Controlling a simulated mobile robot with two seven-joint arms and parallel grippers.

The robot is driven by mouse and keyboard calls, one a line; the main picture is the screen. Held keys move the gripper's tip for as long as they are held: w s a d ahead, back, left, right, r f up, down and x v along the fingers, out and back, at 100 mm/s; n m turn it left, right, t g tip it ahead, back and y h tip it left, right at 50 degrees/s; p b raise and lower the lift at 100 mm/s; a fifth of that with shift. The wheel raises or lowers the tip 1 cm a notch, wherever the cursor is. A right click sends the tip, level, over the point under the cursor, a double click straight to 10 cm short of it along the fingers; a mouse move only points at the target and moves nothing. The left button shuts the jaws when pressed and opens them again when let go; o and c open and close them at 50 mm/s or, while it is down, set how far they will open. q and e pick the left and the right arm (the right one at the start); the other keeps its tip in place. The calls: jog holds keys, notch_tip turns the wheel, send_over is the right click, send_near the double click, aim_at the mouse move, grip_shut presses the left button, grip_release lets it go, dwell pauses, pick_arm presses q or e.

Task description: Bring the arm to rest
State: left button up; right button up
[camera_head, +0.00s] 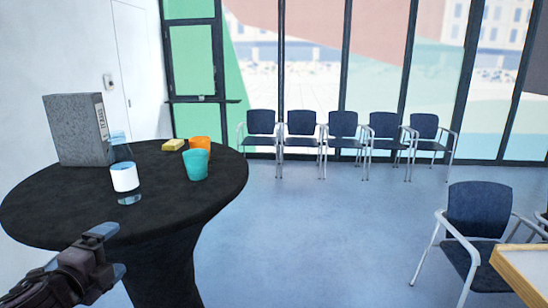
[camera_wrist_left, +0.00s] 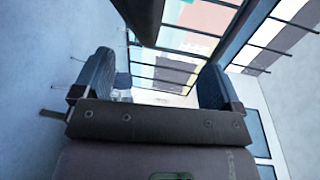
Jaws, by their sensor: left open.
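My left gripper (camera_head: 110,252) is at the lower left of the head view, in front of the near edge of a round black table (camera_head: 60,210). Its jaws are open. In the left wrist view the two fingers stand apart with nothing between them (camera_wrist_left: 152,90); only the floor and distant windows and chairs show beyond. The gripper touches none of the things on the table. My right gripper is not in view.
Blue chairs (camera_head: 343,124) line the windows. The middle floor (camera_head: 310,230) is clear.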

pick_arm(q)
jog(key=s+d+f+n+g, duration=0.1)
jog(key=s+f+n, duration=0.3)
jog(key=f+n, duration=0.45)
jog(key=s+d+f+n+g, duration=0.1)
jog(key=s+f+n, duration=0.3)
jog(key=f, duration=0.7)
jog(key=s+d+f+n+g+y, duration=0.2)
jog(key=s+f+n, duration=0.4)
jog(key=s+f, duration=0.6)
jog(key=shift+s+d+f+g+y, duration=0.3)
jog(key=shift+s+d+f, duration=0.05)
jog(key=shift+f, duration=0.05)
jog(key=shift+n, duration=0.25)
